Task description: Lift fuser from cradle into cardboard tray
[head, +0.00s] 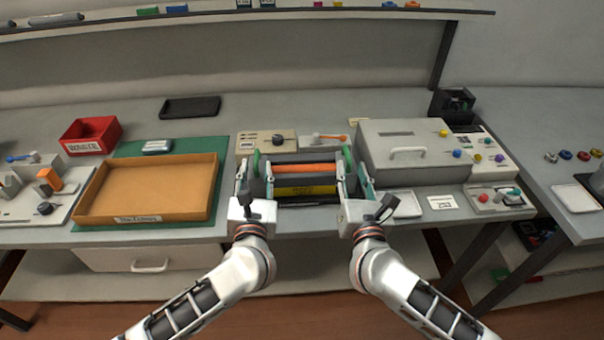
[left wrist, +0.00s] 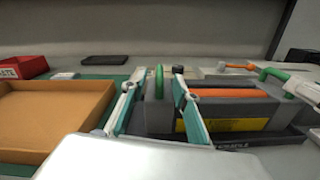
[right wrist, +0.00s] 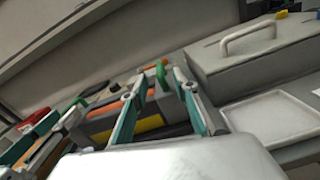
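The fuser (head: 303,182) is a dark grey unit with an orange roller, a yellow label and a green handle at each end. It sits in the dark cradle (left wrist: 240,146). My left gripper (head: 254,166) is open around the fuser's left green handle (left wrist: 158,82), its fingers on either side. My right gripper (head: 355,167) is open around the right green handle (right wrist: 161,74), fingers on either side. Contact with the handles cannot be told. The cardboard tray (head: 214,196) lies empty on a green mat left of the cradle.
A red waste bin (head: 91,136) and black tray (head: 190,107) stand behind the cardboard tray. A grey box with a handle (head: 408,152) is close on the right. A white shallow tray (right wrist: 268,116) lies beside my right gripper. A beige device (head: 266,142) stands behind the cradle.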

